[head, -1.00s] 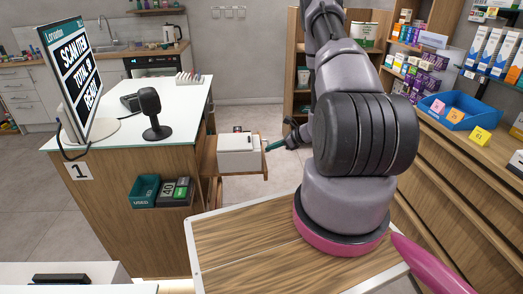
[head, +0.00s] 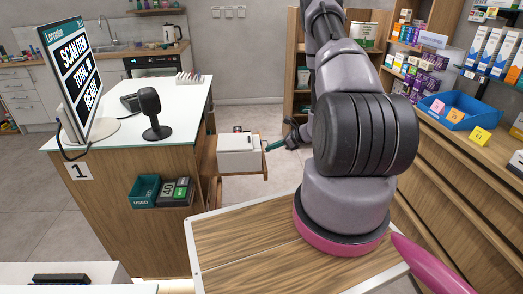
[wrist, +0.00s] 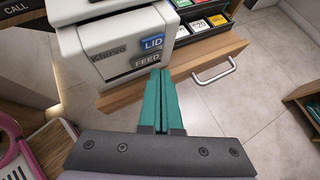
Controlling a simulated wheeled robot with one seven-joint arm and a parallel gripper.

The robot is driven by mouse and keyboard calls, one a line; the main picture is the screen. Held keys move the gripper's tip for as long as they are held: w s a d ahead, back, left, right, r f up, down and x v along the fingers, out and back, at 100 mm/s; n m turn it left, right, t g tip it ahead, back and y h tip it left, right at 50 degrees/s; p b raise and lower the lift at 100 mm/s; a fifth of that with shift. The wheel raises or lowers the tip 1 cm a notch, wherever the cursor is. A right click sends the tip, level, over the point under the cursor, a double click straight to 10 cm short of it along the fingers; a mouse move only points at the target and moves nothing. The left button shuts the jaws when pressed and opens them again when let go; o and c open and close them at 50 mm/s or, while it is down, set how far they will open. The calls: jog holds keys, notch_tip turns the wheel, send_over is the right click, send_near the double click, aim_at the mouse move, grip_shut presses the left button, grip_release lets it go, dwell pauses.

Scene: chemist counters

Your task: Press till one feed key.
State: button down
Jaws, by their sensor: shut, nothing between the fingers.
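The white till printer (head: 239,152) sits on a small wooden shelf at the side of the counter marked 1. In the wrist view the printer (wrist: 112,45) shows a blue LID key (wrist: 152,43) and, below it, a grey FEED key (wrist: 146,60). My gripper (wrist: 160,72) has teal fingers, shut together and empty. Its tips lie just below and right of the FEED key in the picture; I cannot tell whether they touch it. In the head view my gripper (head: 268,147) is at the printer's right side, partly hidden by my arm.
A wooden drawer front with a metal handle (wrist: 214,74) lies beside the printer. Trays with price tags (wrist: 205,22) sit behind it. The counter (head: 185,100) carries a screen (head: 78,75) and a black scanner (head: 152,112). Shelves of boxes stand at right.

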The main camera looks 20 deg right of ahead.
jog(key=shift+a, duration=0.15)
dwell(0.3)
jog(key=shift+w+a, duration=0.1)
jog(key=shift+a, duration=0.2)
jog(key=shift+w+a, duration=0.1)
jog(key=shift+a, duration=0.2)
dwell(0.8)
jog(key=shift+d, duration=0.1)
jog(key=shift+s+d, duration=0.2)
jog(key=shift+d, duration=0.4)
jog(key=shift+s+d, duration=0.25)
jog(key=shift+d, duration=0.55)
jog(key=shift+s+d, duration=0.2)
jog(key=shift+d, duration=0.6)
jog(key=shift+s+d, duration=0.25)
jog(key=shift+d, duration=0.55)
